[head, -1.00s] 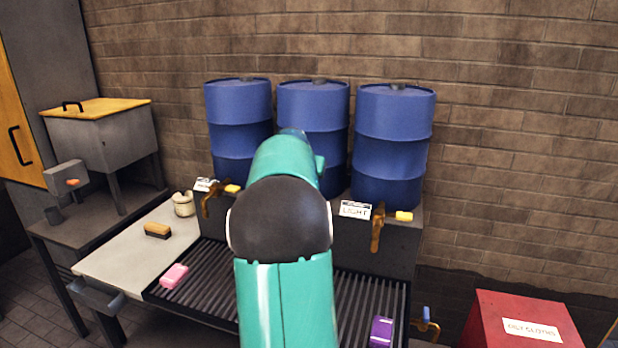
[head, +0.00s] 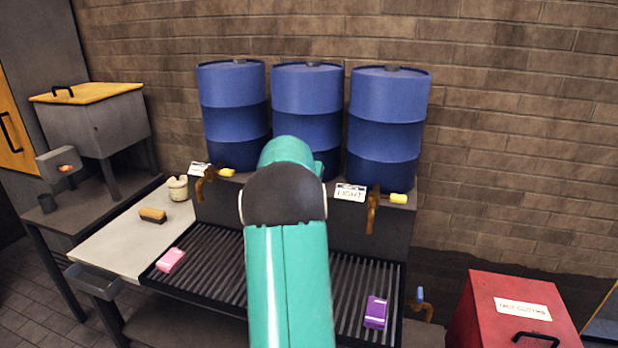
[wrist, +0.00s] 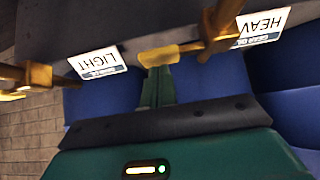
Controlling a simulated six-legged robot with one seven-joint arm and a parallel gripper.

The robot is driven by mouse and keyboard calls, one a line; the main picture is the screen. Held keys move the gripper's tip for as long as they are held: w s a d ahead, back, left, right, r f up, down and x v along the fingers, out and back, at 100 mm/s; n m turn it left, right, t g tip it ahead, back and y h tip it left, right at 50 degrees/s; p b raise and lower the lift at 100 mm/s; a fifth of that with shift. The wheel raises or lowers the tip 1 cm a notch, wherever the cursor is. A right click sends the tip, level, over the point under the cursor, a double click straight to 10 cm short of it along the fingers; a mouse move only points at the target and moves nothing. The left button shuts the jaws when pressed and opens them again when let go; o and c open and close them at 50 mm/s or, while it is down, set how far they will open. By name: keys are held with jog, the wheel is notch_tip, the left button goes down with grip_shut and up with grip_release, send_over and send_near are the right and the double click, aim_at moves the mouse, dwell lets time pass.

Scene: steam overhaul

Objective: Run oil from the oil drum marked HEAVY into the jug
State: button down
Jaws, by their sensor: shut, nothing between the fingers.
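Three blue drums stand in a row against the wall. The wrist view, upside down, shows the HEAVY label (wrist: 263,27) beside a brass tap (wrist: 225,18) with a yellow handle (wrist: 165,54). This seems to belong to the middle drum (head: 307,88), whose tap my arm hides in the head view. My gripper (wrist: 158,86) is shut and empty, its green fingertips close to the yellow handle; I cannot tell whether they touch. The LIGHT label (head: 350,193) is on the right. I cannot identify a jug; a small cream pot (head: 177,188) stands on the bench at left.
A slatted drip tray (head: 210,262) lies below the taps, with a pink block (head: 171,260) and a purple block (head: 376,312). A brush (head: 152,215) lies on the pale bench. A red bin (head: 510,315) stands at right, a grey tank (head: 95,120) at left.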

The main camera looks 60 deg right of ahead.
jog(key=shift+s+d+f+m+t, duration=0.15)
jog(key=shift+s+f+m+t, duration=0.45)
jog(key=shift+f+t, duration=0.3)
jog(key=shift+f+m+t, duration=0.3)
jog(key=shift+f+t, duration=0.15)
jog(key=shift+t, duration=0.25)
jog(key=shift+w, duration=0.15)
jog(key=shift+r, duration=0.85)
